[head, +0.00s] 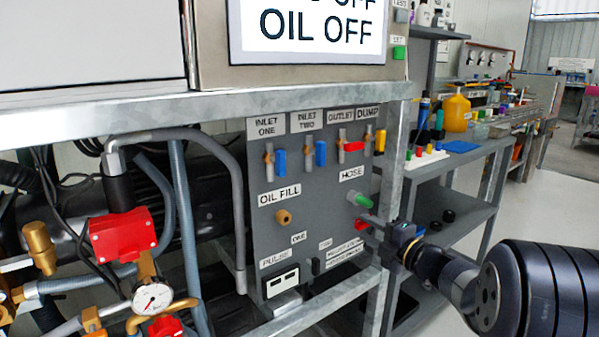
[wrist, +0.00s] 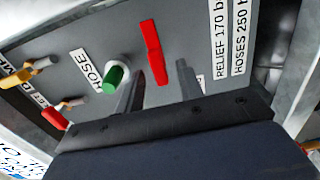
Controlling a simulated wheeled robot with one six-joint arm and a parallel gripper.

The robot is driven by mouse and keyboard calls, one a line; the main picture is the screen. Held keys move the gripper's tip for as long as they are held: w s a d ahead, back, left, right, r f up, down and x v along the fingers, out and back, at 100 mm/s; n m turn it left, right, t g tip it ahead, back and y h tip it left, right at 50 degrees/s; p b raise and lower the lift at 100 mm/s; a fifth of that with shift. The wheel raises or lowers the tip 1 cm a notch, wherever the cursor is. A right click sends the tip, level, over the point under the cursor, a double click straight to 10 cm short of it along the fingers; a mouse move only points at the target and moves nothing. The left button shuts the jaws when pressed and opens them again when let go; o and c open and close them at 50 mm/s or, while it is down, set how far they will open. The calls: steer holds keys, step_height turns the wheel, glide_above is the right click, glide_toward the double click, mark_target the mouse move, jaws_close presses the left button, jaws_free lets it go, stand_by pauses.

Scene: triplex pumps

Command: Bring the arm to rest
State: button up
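My gripper (head: 370,226) is at the grey valve panel (head: 262,228), at its lower right side in the head view. In the wrist view my gripper (wrist: 160,72) has its two fingers apart, with a gap between them. A red lever (wrist: 152,52) stands in line with that gap, and neither finger visibly touches it. The red lever also shows partly in the head view (head: 360,226), beside the fingers. A green hose fitting (wrist: 113,79) is left of the fingers, under the HOSE label. It also shows in the head view (head: 360,200), just above the gripper.
Inlet, outlet and dump valves (head: 352,147) line the panel's top. A galvanised frame post (head: 397,200) stands close to my wrist. A grey shelf bench (head: 450,213) with bottles and parts is behind my arm. Open floor (head: 525,215) shows at right.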

mark_target(364, 228)
steer(key=p+v, duration=0.2)
steer(key=v, duration=0.6)
steer(key=b+x, duration=0.3)
steer(key=x, duration=0.8)
steer(key=shift+a+f+b, duration=0.1)
steer(key=shift+f+b, duration=0.05)
steer(key=shift+b, duration=0.2)
steer(key=shift+r+m+p, duration=0.45)
steer(key=shift+m+p, duration=0.05)
steer(key=shift+p, duration=0.4)
steer(key=m+p, duration=0.6)
steer(key=shift+r, duration=0.1)
steer(key=m+p, duration=0.1)
steer(key=m, duration=0.1)
steer(key=m+p, duration=0.1)
steer(key=p, duration=0.1)
steer(key=shift+d+m, duration=0.25)
steer(key=shift+m, duration=0.15)
steer(key=shift+s+f, duration=0.15)
steer(key=shift+f, duration=0.05)
